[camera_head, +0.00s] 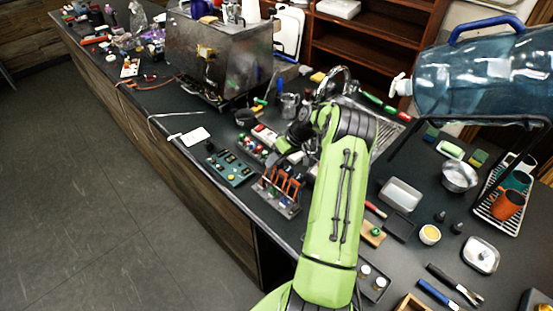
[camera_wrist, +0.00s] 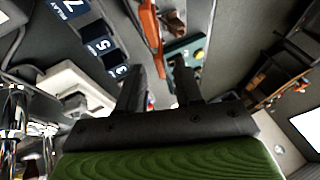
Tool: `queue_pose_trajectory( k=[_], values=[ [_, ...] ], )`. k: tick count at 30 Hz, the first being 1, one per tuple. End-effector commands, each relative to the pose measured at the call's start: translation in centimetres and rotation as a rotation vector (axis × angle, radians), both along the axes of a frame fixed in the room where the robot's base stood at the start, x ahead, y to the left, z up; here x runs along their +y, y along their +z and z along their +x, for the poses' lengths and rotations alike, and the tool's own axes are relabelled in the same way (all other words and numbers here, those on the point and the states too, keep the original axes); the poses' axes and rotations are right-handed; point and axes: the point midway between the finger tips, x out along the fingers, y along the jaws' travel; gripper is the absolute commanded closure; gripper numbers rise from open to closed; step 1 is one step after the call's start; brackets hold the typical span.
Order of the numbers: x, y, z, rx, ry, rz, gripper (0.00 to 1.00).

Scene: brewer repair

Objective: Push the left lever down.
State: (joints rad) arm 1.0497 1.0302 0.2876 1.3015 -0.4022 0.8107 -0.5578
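Orange levers (camera_head: 281,184) stand up in a row on a dark lever unit (camera_head: 288,207) near the counter's front edge. The left one (camera_head: 268,175) is at the row's left end, and the levers look raised. In the wrist view an orange lever (camera_wrist: 150,28) shows beyond the fingers; I cannot tell which one it is. My gripper (camera_wrist: 158,70) has its two dark fingers apart, with nothing held between them. In the head view my green arm reaches over the counter to the right of the levers, and the fingertips are not clear there.
A teal control panel (camera_head: 231,168) lies left of the levers, with small coloured parts (camera_head: 262,137) behind it. A large metal brewer (camera_head: 220,55) stands farther back. A blue water bottle (camera_head: 480,75) is at the right. Numbered blue labels (camera_wrist: 100,45) show in the wrist view.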

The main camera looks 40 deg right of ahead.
Motion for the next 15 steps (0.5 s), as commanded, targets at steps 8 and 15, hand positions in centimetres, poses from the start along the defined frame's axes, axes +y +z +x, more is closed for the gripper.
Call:
queue_pose_trajectory(
  k=[8, 15],
  values=[
    [-0.02, 0.04, -0.02, 0.0, 0.0, 0.0, 0.88],
    [-0.02, 0.06, -0.01, 0.0, 0.0, 0.0, 1.0]
  ],
)
